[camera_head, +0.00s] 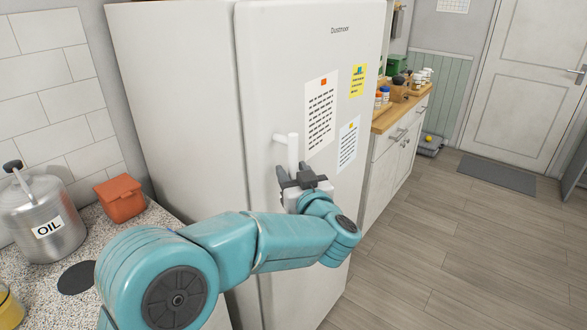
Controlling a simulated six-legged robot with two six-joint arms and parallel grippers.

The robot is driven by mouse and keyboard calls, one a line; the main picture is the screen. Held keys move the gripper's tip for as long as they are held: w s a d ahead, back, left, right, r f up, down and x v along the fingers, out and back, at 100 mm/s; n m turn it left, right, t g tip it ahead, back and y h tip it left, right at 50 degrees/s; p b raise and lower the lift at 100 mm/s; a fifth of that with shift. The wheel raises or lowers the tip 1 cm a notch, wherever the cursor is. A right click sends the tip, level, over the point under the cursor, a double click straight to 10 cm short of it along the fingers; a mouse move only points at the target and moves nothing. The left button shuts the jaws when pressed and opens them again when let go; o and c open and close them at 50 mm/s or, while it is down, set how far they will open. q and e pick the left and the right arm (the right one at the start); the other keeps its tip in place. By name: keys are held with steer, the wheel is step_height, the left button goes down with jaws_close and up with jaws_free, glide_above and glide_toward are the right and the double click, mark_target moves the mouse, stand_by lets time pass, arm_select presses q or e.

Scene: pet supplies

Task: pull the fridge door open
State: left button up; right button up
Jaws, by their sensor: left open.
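The white fridge (180,90) stands in the middle of the head view. Its door (265,80) appears shut against the body, with paper notes on its front. A white bar handle (292,150) sticks out from the left part of the door. My left gripper (296,172) is open at the lower part of the handle, with its dark fingers pointing up toward it. The gripper hides the handle's lower end, and I cannot tell whether the fingers touch it. My right gripper is not in view.
A speckled counter at the left holds an oil can (45,220), an orange container (120,198) and a dark round disc (78,277). A wooden-topped cabinet (385,165) with bottles stands right of the fridge. The wooden floor (450,240) on the right is mostly clear, with a grey mat (495,174) near a white door (530,85).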

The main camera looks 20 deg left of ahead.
arm_select(q)
steer(key=shift+w+a, duration=0.1)
steer(key=shift+w, duration=0.1)
steer(key=shift+a, duration=0.1)
steer(key=shift+c, duration=0.4)
jaws_close()
